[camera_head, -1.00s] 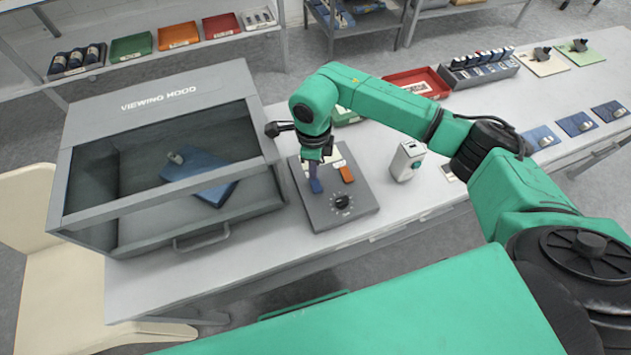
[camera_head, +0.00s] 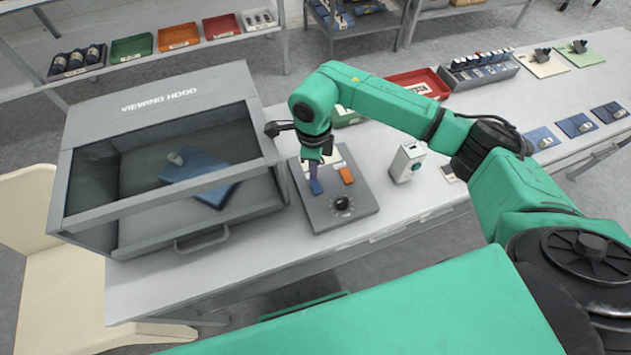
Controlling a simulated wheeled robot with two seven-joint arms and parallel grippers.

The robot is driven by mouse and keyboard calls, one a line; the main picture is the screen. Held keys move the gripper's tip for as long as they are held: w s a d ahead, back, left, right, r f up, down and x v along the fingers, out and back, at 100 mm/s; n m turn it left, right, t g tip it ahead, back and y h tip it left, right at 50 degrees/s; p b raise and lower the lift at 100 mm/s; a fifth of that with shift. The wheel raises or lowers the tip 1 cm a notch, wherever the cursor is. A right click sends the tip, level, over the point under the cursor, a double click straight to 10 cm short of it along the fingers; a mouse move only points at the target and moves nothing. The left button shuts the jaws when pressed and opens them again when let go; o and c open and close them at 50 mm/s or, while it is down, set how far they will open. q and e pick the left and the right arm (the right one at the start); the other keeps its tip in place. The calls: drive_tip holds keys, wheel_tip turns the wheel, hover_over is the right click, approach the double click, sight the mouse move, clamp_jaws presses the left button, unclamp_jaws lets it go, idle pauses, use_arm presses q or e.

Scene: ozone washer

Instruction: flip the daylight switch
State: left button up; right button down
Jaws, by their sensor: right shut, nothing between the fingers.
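A grey control box (camera_head: 325,216) sits on the bench, right of the viewing hood. On its top are a blue switch (camera_head: 316,187), an orange switch (camera_head: 346,176) and a black round knob (camera_head: 341,203). The labels are too small to read, so I cannot tell which switch is the daylight one. My right gripper (camera_head: 314,177) points down over the box, shut and empty, with its tips right at the blue switch. I cannot tell whether they touch it. The gripper partly hides the back of the box. My left gripper is not in view.
The grey viewing hood (camera_head: 160,100) stands close on the left, with a blue board (camera_head: 212,192) inside. A white device (camera_head: 406,161) stands right of the box. A red tray (camera_head: 418,80) lies behind my right arm. The bench's front strip is clear.

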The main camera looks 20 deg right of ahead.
wheel_tip(320, 180, up, 6)
drive_tip(key=p, duration=0.2)
drive_tip(key=shift+f+p, duration=0.15)
drive_tip(key=shift+p, duration=0.2)
